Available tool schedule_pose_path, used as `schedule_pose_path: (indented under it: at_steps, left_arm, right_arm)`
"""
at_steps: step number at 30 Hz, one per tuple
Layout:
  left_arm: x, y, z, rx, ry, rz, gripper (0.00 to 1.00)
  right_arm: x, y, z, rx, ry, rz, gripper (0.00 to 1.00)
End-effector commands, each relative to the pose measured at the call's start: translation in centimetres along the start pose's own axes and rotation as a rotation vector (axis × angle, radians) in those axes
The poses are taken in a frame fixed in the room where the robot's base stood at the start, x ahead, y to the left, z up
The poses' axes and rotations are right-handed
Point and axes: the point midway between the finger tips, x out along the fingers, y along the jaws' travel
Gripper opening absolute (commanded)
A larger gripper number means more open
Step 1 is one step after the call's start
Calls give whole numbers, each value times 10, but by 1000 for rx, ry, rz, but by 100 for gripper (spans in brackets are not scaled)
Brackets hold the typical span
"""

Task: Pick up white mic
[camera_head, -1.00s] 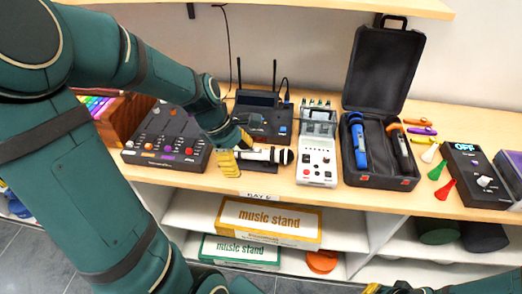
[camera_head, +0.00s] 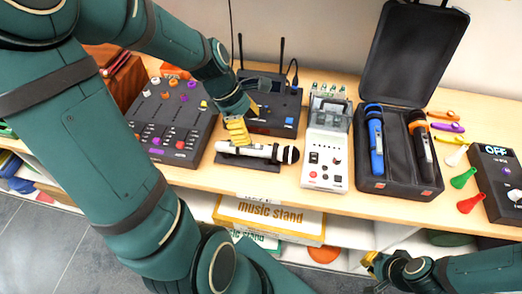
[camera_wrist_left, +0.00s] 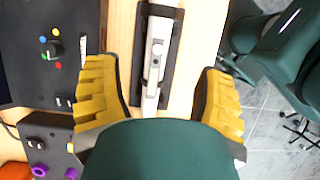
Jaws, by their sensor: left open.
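The white mic (camera_head: 254,151) has a white body and a black head at its right end. It lies on a dark holder (camera_head: 247,162) on the wooden shelf top. My left gripper (camera_head: 237,130) is over the mic's left part, with yellow fingers. In the left wrist view the gripper (camera_wrist_left: 160,95) is open, its fingers on either side of the mic (camera_wrist_left: 156,55), with gaps between them and the mic. The mic's head is outside that view. My right gripper (camera_head: 372,262) is low at the right, in front of the shelf; its jaws are too small to judge.
A black mixer (camera_head: 172,120) stands left of the mic and a black receiver with antennas (camera_head: 268,105) behind it. A white device (camera_head: 325,150) stands close to its right. An open black case (camera_head: 392,184) holds a blue mic (camera_head: 375,140) and a dark orange-trimmed mic (camera_head: 420,140).

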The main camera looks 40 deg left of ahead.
Motion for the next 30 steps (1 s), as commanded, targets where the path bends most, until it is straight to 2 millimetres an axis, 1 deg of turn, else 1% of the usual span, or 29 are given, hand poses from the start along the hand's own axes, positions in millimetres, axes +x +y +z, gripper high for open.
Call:
schedule_pose_path:
  at_steps: [1, 3, 6, 11, 18, 21, 24, 30]
  left_arm:
    - [12, 0, -1, 0, 0, -3, 70]
    - [22, 0, 0, 1, -1, -2, 70]
    - [31, 0, 0, 1, 0, -2, 70]
    - [39, 0, 0, 2, 0, 0, 70]
    - [74, 1, -3, 2, -1, -3, 70]
    - [83, 1, -2, 1, 0, -1, 70]
    - [87, 1, -2, 1, 0, 0, 70]
    - [86, 1, -2, 1, 0, 1, 70]
  right_arm:
    - [4, 2, 1, -1, -3, 0, 0]
    - [7, 2, 3, -2, -5, -1, 0]
    - [9, 3, 4, -3, -8, -1, 0]
    - [11, 4, 5, -4, -10, -1, 0]
    - [24, 9, 10, -7, -21, -3, 0]
    - [26, 10, 12, -8, -24, -3, 0]
    - [27, 10, 12, -8, -26, -3, 0]
    - [26, 10, 12, -8, -26, -3, 0]
